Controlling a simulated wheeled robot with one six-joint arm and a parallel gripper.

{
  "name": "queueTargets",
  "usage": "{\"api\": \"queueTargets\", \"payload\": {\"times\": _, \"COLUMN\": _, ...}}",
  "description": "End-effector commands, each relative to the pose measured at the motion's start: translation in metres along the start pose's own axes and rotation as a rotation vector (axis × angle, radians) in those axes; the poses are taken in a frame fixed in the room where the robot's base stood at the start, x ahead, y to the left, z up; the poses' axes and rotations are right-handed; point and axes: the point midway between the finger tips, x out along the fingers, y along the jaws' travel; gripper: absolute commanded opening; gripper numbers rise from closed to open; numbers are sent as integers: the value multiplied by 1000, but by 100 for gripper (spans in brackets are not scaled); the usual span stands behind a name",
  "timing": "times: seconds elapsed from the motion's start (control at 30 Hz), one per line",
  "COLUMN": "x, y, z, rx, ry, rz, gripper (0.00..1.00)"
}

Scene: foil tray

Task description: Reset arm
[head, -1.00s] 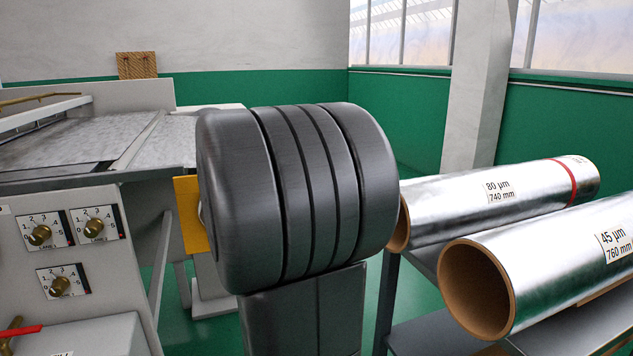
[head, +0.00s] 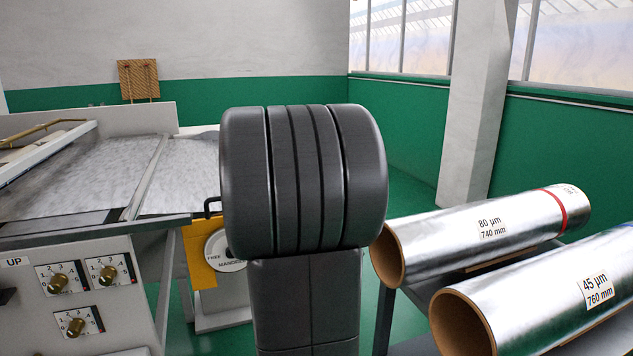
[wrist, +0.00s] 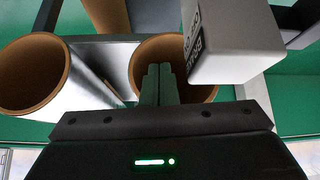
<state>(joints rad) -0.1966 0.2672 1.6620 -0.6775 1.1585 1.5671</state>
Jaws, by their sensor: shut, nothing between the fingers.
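My gripper (wrist: 160,84) shows in the wrist view with its two fingers together and nothing between them. Beyond the fingertips are the open cardboard ends of two foil rolls, one on the left (wrist: 32,75) and one partly behind the fingers (wrist: 180,62). A pale grey block with a dark label (wrist: 235,45) is to the right of the fingers; I cannot tell its distance. In the head view my dark arm fills the middle, and my gripper does not show there.
In the head view, silver rolls marked 80 µm (head: 470,238) and 45 µm (head: 540,300) lie on a rack at the right. A machine panel with knobs (head: 85,275) stands at the left, beside a yellow plate (head: 199,258). Green floor shows behind my arm.

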Motion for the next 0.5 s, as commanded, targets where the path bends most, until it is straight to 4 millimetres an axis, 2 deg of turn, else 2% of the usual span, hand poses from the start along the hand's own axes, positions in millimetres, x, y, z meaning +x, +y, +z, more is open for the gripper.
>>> {"api": "queueTargets", "payload": {"times": 0.03, "x": -1, "y": 1, "z": -6, "rx": 2, "ry": -21, "rz": 2, "gripper": 0}}
{"api": "queueTargets", "payload": {"times": 0.5, "x": 22, "y": 4, "z": -24, "rx": 11, "ry": -225, "rz": -21, "gripper": 0}}
